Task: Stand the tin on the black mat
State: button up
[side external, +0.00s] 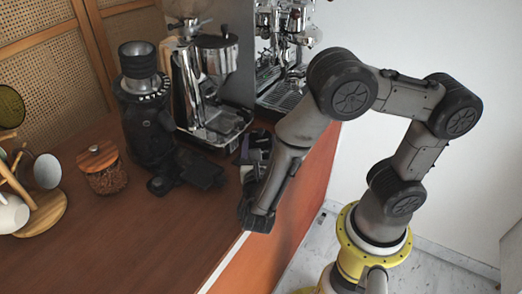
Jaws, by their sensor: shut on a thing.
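My gripper (257,217) is low at the right-hand edge of the wooden counter, at the end of my bent arm. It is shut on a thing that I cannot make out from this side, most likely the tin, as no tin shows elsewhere. A small, dark, flat thing (204,173) lies on the counter in front of the grinders, back and left of my gripper. It may be the black mat, but I cannot tell for sure. My gripper is apart from it in the picture.
A wooden-lidded jar (102,167) and a mug stand (38,208) are left. The front of the counter (150,245) is clear.

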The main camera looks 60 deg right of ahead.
jog(key=shift+f, duration=1.25)
jog(key=shift+f, duration=0.1)
jog(key=o, duration=1.5)
